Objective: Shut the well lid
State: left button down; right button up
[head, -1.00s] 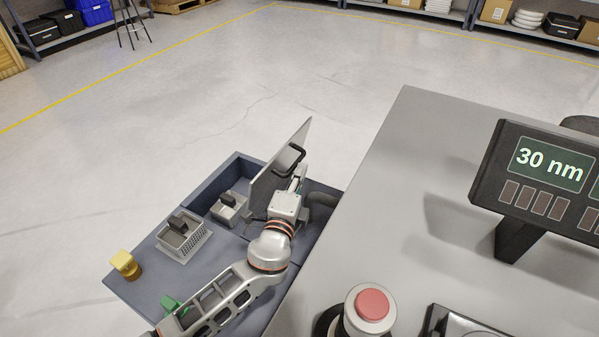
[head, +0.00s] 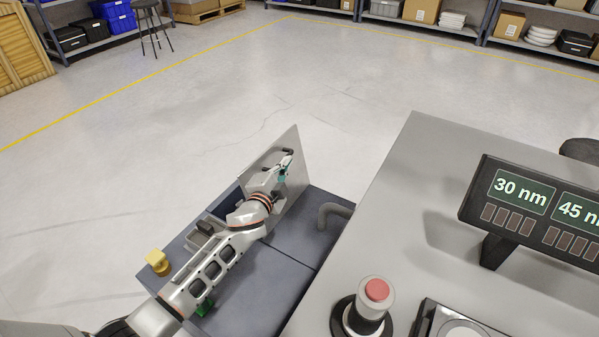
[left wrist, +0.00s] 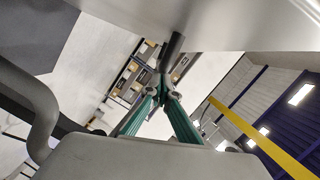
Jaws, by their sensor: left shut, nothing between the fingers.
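The well lid (head: 296,185) is a flat grey panel standing steeply open on the low dark blue-grey bench. Its dark handle (head: 288,151) shows near the upper edge. My left gripper (head: 287,163) is shut and empty, overlapping the lid's face close to the handle; contact is unclear. In the left wrist view its green fingers (left wrist: 165,92) meet at the tips beside the dark handle bar (left wrist: 173,48), with the pale lid (left wrist: 235,22) above. The well (head: 222,207) lies left of the lid, mostly hidden by my arm. My right gripper is not in view.
A grey basket (head: 198,240) and a yellow piece (head: 157,260) sit on the bench's left part. A green piece (head: 205,307) is partly behind my arm. A curved grey pipe (head: 333,211) stands right of the lid. A grey counter (head: 400,220) carries a display (head: 530,205) and red button (head: 377,290).

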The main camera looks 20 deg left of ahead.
aim_at(264, 155)
pick_arm(q)
jog(key=a+n, duration=0.1)
jog(key=a, duration=0.1)
jog(key=w+a+n+p, duration=0.1)
jog(key=a, duration=0.2)
jog(key=a+n+p, duration=0.1)
jog(key=a, duration=0.2)
jog(key=shift+w+g, duration=0.35)
jog(key=shift+g, duration=0.05)
jog(key=w+a+f+n+g+h+b, duration=0.1)
jog(key=a+f+n+b, duration=0.4)
jog(key=a+f, duration=0.6)
jog(key=shift+w+a+f+n+h+b, duration=0.35)
jog(key=shift+w+a+n+h, duration=0.35)
jog(key=shift+a, duration=0.35)
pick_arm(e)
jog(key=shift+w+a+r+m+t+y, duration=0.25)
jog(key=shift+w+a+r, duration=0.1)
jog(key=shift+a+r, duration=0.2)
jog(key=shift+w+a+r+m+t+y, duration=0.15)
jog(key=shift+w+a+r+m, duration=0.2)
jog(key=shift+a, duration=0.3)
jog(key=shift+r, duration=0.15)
